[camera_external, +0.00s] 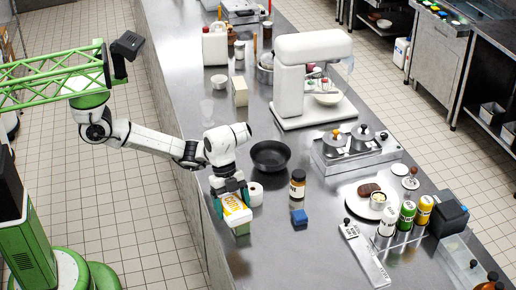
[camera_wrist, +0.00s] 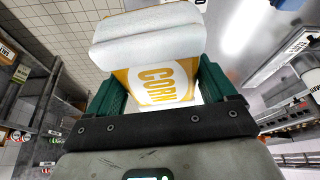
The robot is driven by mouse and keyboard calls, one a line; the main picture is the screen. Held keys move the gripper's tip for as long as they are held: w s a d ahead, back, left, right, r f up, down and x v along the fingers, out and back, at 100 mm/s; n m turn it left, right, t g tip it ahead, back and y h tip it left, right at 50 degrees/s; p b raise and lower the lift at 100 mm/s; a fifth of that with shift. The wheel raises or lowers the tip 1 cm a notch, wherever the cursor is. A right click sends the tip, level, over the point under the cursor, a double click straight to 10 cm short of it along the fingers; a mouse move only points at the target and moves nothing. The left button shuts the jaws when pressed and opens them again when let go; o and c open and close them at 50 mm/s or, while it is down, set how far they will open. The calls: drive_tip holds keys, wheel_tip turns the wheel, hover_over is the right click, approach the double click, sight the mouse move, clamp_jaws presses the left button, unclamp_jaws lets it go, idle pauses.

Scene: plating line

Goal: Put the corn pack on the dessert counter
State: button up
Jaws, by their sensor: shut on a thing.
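The corn pack (camera_external: 236,210) is a white and yellow pack with "CORN" on its face. It is between the green fingers of my gripper (camera_external: 231,192), at the near left edge of the steel counter (camera_external: 325,258). My gripper is shut on it. In the wrist view the corn pack (camera_wrist: 160,82) fills the space between the two green fingers of my gripper (camera_wrist: 152,90). A pale green block-like shape shows just under the pack; I cannot tell whether the pack touches it or the counter. No sign in view marks which surface is the dessert counter.
Close to the pack stand a white roll (camera_external: 255,194), a black bowl (camera_external: 270,157), a brown jar (camera_external: 298,184) and a blue block (camera_external: 299,217). A white stand mixer (camera_external: 304,75) is farther back. A plate (camera_external: 366,203) and several shakers are at right. Bare steel lies in front.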

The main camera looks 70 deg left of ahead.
drive_tip(key=w+a+n+t, duration=0.1)
drive_tip(key=w+a+n, duration=0.1)
drive_tip(key=w+a, duration=0.45)
drive_tip(key=w+a+n+t, duration=0.1)
drive_tip(key=w+a+n, duration=0.2)
drive_tip(key=a, duration=0.6)
drive_tip(key=s+a+n+t+y+p, duration=0.15)
drive_tip(key=a+n, duration=0.45)
drive_tip(key=a, duration=1.3)
drive_tip(key=a+n+y, duration=0.3)
drive_tip(key=a+n, duration=0.2)
drive_tip(key=a, duration=1.4)
drive_tip(key=b, duration=0.3)
approach(249, 129)
drive_tip(key=shift+w+d+f, duration=0.1)
drive_tip(key=shift+w+f, duration=0.65)
drive_tip(key=shift+w, duration=0.05)
drive_tip(key=shift+x, duration=0.8)
drive_tip(key=shift+w+f, duration=0.15)
drive_tip(key=shift+f, duration=1.15)
drive_tip(key=shift+f, duration=0.15)
